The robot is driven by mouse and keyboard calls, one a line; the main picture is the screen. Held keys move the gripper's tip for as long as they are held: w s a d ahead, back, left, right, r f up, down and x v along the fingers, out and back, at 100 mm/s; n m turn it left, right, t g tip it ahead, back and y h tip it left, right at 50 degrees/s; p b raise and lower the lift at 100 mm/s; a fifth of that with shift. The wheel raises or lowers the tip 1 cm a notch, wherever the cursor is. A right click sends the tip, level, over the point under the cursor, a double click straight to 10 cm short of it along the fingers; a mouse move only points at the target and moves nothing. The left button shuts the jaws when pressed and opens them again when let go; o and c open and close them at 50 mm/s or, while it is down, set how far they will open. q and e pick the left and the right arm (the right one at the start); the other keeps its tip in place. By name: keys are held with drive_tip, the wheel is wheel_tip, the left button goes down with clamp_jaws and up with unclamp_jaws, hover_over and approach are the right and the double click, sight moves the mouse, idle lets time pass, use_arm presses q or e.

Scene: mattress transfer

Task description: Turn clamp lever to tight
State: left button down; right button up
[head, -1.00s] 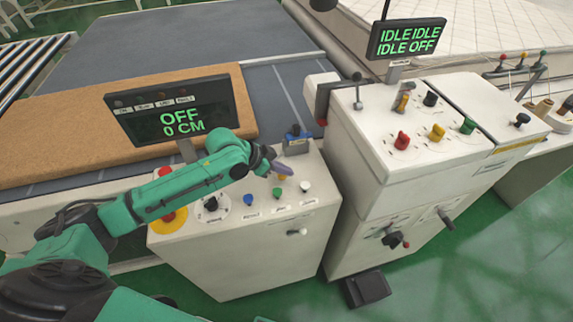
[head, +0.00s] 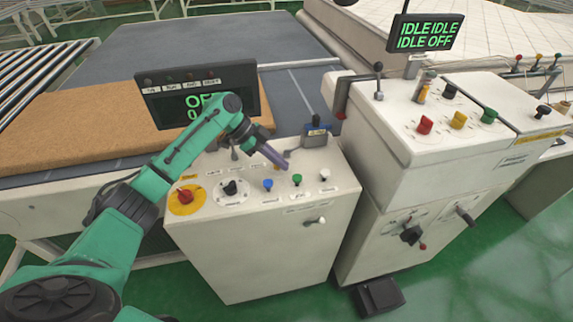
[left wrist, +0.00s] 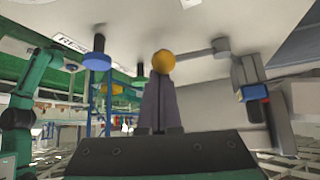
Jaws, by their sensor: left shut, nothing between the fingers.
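The clamp lever is a grey arm (left wrist: 195,52) with a yellow ball knob (left wrist: 163,62) in the left wrist view. It runs right to a pivot beside a blue and black clamp (left wrist: 250,88). In the head view the clamp (head: 317,130) stands at the back of the low white console, with part of the grey arm (head: 289,146) showing. My left gripper (head: 274,156) is shut and empty, its purple fingers at the knob. In the left wrist view the fingertips (left wrist: 159,84) appear against the knob; contact is unclear. The knob is hidden in the head view. My right gripper is not in view.
The low console (head: 270,250) has a red emergency knob (head: 184,196), a black dial (head: 230,187) and blue, green and white buttons. A display (head: 195,88) stands behind, partly hidden by my arm. A taller console (head: 440,140) is to the right, and a brown mattress (head: 80,125) lies left.

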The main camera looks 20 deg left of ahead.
use_arm(q)
drive_tip(key=shift+a, duration=0.45)
drive_tip(key=shift+a, duration=0.1)
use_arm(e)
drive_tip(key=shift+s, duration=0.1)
